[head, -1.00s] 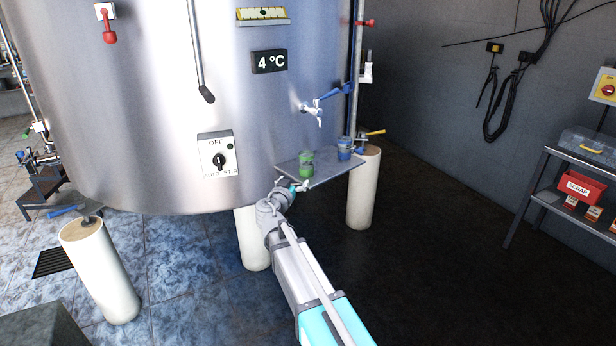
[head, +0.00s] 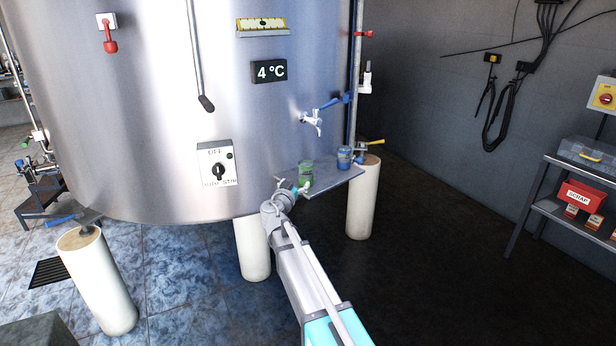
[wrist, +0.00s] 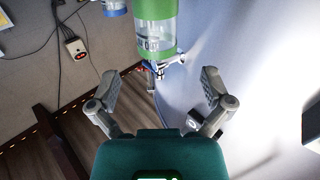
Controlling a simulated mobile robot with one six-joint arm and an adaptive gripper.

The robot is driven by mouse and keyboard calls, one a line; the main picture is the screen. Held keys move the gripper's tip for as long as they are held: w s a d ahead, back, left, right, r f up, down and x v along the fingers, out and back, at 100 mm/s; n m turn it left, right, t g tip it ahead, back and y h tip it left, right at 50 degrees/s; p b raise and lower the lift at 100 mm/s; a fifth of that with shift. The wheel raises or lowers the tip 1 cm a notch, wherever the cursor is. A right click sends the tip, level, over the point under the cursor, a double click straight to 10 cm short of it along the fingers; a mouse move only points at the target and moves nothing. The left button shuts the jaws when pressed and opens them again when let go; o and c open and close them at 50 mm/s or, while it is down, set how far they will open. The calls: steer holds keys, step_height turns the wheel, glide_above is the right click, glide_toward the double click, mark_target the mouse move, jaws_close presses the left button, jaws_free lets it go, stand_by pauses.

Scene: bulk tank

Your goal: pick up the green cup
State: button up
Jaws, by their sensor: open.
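The green cup (head: 306,174), clear in part with a green band, stands upright on a small metal shelf (head: 338,180) fixed to the tank. In the wrist view the green cup (wrist: 154,12) is at the top centre, cut off by the frame edge. My gripper (head: 298,190) is at the shelf's left end, just in front of and below the cup in the head view. In the wrist view the two fingers of my gripper (wrist: 158,88) are spread wide with nothing between them. The cup lies beyond the fingertips, roughly centred between them.
A blue cup (head: 344,157) stands to the right of the green one. A tap with a blue handle (head: 313,118) sticks out of the steel tank (head: 150,120) above the shelf. A white leg (head: 362,200) stands below the shelf's right end.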

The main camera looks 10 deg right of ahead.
mark_target(303, 174)
steer(key=shift+x, duration=1.9)
steer(key=shift+x, duration=2.65)
steer(key=shift+s+d, duration=0.1)
steer(key=shift+d, duration=0.05)
steer(key=c, duration=0.9)
